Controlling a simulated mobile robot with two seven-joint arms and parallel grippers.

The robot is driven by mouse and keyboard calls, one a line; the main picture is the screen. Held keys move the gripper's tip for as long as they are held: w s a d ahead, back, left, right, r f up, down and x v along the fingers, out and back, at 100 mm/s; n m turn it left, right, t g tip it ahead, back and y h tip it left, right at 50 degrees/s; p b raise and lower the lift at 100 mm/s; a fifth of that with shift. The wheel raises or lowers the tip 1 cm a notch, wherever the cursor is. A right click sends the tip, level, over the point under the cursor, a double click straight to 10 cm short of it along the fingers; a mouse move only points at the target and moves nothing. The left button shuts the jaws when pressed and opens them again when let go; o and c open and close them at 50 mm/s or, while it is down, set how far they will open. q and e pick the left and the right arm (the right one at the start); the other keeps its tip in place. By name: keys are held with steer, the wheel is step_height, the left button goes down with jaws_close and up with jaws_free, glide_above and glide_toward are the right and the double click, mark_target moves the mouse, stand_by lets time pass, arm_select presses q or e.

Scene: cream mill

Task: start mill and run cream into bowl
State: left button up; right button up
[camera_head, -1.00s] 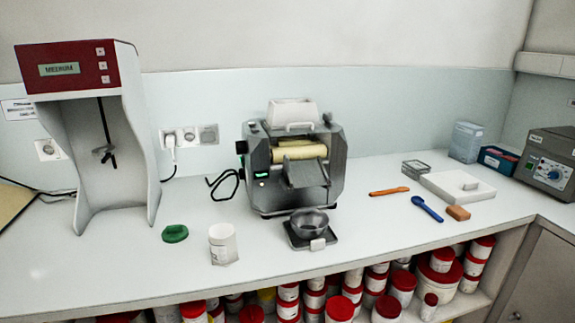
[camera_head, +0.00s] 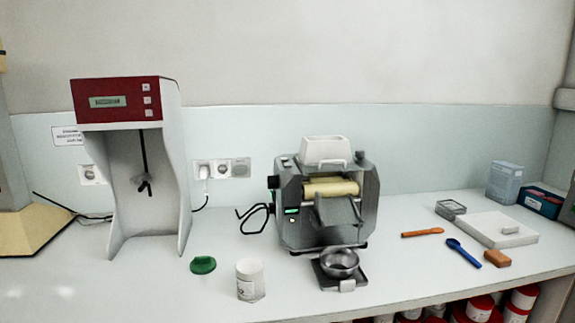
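The mill (camera_head: 292,208) stands on the counter right of centre. It has a white hopper (camera_head: 325,151) on top, cream-coloured rollers (camera_head: 331,188) and a grey sloping chute (camera_head: 338,213) at the front. A small green light (camera_head: 292,211) shows on its left front. A metal bowl (camera_head: 340,263) sits on a dark plate (camera_head: 326,281) in front of the mill, below the chute. Its inside looks empty, though it is small in view. No cream shows on the chute. Neither of my grippers is in view.
A mixer with a red top (camera_head: 118,101) stands left. An orange spatula (camera_head: 422,232), blue spoon (camera_head: 463,252), brown block (camera_head: 497,258) and white slab (camera_head: 497,230) are right. Red-lidded tubs (camera_head: 480,308) sit below the counter.

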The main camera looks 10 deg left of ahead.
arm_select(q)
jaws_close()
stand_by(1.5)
